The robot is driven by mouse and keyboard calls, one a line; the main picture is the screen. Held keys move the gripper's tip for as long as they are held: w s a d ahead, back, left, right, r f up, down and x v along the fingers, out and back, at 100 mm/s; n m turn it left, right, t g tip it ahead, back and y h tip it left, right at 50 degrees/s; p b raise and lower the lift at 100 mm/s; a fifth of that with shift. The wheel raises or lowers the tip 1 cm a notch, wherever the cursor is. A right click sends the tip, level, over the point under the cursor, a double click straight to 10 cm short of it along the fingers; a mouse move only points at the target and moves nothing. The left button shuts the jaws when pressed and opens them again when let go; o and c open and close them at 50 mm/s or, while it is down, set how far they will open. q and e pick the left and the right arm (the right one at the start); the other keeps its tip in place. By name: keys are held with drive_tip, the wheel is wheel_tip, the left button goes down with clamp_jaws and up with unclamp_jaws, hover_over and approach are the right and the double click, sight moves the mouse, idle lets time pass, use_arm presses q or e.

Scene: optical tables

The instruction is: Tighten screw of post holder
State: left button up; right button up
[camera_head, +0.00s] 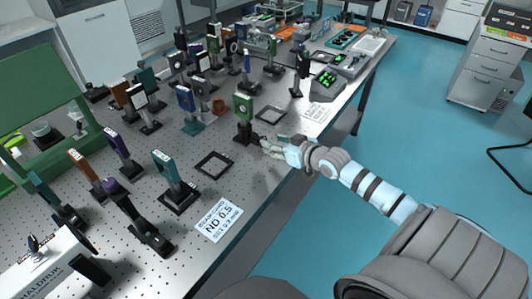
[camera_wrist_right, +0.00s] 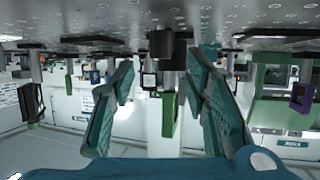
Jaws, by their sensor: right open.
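A black post holder (camera_head: 243,132) with a green-framed optic (camera_head: 243,107) on top stands upright near the right edge of the perforated table. My right gripper (camera_head: 270,145) is just to its right, over the table edge, with its arm coming in from the right. In the right wrist view, which looks upside down, my right gripper (camera_wrist_right: 163,68) is open. The black post holder (camera_wrist_right: 168,48) shows ahead between its two teal fingers, with the green optic (camera_wrist_right: 168,112) below it in the picture. I cannot make out the screw. My left gripper is not in view.
The optical table (camera_head: 100,225) carries several mounted optics to the left and behind. A square black frame (camera_head: 213,165) and a paper sign (camera_head: 218,220) lie nearer along the edge.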

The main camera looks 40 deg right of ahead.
sight(266, 139)
drive_tip(key=b+x, duration=0.1)
drive_tip(key=x, duration=0.4)
drive_tip(key=shift+w+a, duration=0.1)
drive_tip(key=shift+w, duration=0.1)
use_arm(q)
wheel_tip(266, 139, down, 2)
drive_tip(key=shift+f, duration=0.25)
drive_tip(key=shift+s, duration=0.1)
use_arm(e)
drive_tip(key=shift+c, duration=0.2)
clamp_jaws()
drive_tip(key=n+y+b, duration=0.1)
drive_tip(key=b, duration=0.3)
drive_tip(key=n+y+b, duration=0.1)
drive_tip(key=b, duration=0.3)
drive_tip(key=n+y+b, duration=0.1)
drive_tip(key=b, duration=0.3)
drive_tip(key=shift+d+f+g, duration=0.25)
drive_tip(key=shift+f+g, duration=0.1)
drive_tip(key=shift+g, duration=0.05)
drive_tip(key=shift+r+y+b, duration=0.15)
drive_tip(key=shift+y+b, duration=0.15)
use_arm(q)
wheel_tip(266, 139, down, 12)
use_arm(e)
drive_tip(key=shift+r, duration=0.15)
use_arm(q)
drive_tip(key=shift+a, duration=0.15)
